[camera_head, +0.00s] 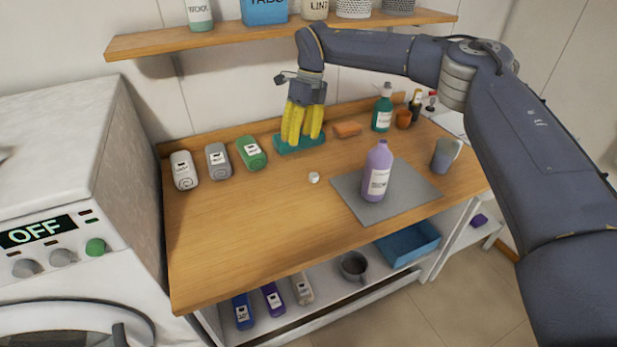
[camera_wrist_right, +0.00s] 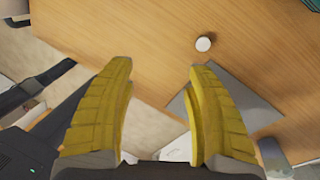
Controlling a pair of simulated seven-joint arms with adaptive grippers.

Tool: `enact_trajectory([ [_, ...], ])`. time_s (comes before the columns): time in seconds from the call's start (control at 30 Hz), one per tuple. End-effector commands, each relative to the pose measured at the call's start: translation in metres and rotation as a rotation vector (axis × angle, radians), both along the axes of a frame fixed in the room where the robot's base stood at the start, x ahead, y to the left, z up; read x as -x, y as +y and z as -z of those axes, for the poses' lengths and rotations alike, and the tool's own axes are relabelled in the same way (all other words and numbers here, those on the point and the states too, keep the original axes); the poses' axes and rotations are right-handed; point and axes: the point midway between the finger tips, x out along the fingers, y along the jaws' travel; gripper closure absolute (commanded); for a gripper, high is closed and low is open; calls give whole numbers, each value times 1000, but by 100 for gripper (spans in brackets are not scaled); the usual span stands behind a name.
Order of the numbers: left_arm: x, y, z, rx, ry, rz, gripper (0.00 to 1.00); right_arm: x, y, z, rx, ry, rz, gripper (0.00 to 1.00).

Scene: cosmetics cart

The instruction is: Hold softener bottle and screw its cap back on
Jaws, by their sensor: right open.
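The purple softener bottle (camera_head: 377,178) stands upright on a grey mat (camera_head: 418,193) in the head view, with no cap seen on its narrow neck. The small white cap (camera_head: 314,177) lies on the wooden worktop left of the bottle, and it also shows in the right wrist view (camera_wrist_right: 204,43). My right gripper (camera_head: 302,140), with yellow fingers, points down above the back of the worktop, behind and slightly left of the cap. In the right wrist view its fingers (camera_wrist_right: 160,66) are apart with nothing between them. My left gripper is in neither view.
A teal tray (camera_head: 300,144) and an orange block (camera_head: 347,129) lie behind. A green bottle (camera_head: 383,108) and grey mug (camera_head: 446,155) stand to the right. The worktop's front left is clear.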

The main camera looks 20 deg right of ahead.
Motion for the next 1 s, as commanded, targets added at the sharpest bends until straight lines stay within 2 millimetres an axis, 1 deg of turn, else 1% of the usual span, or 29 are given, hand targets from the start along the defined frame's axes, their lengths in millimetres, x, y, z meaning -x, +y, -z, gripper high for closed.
enact_trajectory([
  [0.03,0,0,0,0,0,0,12,-7,-12,3,40,-27,-17,46],
  [0.1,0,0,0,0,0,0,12,-16,-26,5,90,-64,-47,46],
  [0.2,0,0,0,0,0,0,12,-26,-42,6,148,-106,-91,46],
  [0.3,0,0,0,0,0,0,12,-31,-51,6,187,-130,-144,46],
  [0.5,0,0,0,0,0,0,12,-30,-51,6,185,-131,-201,46],
  [0.87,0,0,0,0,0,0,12,-30,-51,7,183,-131,-207,46],
  [1.0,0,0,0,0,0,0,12,-29,-51,16,183,-128,-207,46],
])
